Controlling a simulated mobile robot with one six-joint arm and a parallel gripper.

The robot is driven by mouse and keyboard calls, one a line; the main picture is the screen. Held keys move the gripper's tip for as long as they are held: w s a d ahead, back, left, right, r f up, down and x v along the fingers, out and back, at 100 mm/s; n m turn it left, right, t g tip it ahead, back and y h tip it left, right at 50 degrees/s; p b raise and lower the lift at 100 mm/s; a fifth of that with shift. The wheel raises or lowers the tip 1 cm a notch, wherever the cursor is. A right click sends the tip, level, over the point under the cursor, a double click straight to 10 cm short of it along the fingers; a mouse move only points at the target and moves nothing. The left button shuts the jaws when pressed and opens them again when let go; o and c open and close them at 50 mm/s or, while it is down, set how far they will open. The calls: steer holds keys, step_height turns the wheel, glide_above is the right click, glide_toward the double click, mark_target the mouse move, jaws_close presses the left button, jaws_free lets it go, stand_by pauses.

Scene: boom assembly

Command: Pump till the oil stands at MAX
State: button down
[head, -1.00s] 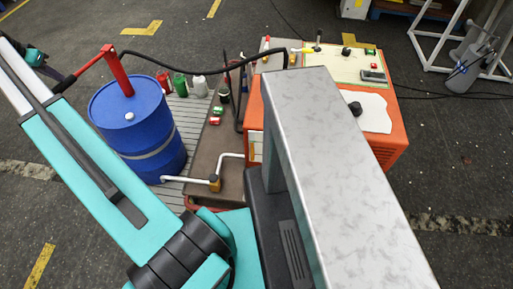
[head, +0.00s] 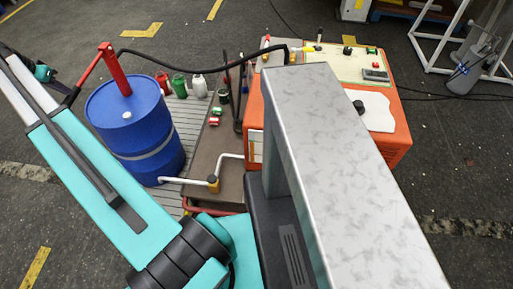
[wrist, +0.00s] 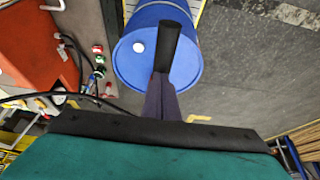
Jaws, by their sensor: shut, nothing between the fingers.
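A blue drum (head: 140,140) stands upright left of the orange unit (head: 395,148), with a red hand pump (head: 115,68) on top. The pump's lever slopes down to the left and ends in a black grip (head: 70,96), partly behind my arm. In the wrist view, the black grip (wrist: 170,42) lies over the drum top (wrist: 186,72), at the tips of my shut gripper (wrist: 162,76). The fingers are not closed around it; whether they touch it is unclear. I cannot make out an oil level or MAX mark.
A black hose (head: 200,66) arches from the pump to the orange unit. Red, green and white cans (head: 178,86) stand behind the drum. A white pipe (head: 185,181) with a yellow fitting runs low beside it.

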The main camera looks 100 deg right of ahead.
steer(key=shift+f+b, duration=0.3)
steer(key=shift+f, duration=0.6)
step_height(320, 180, up, 18)
steer(key=p, duration=0.8)
steer(key=shift+r, duration=0.25)
steer(key=shift+f+b, duration=4.05)
steer(key=shift+f, duration=5.2)
step_height(320, 180, up, 18)
steer(key=p, duration=0.8)
steer(key=shift+r, duration=0.25)
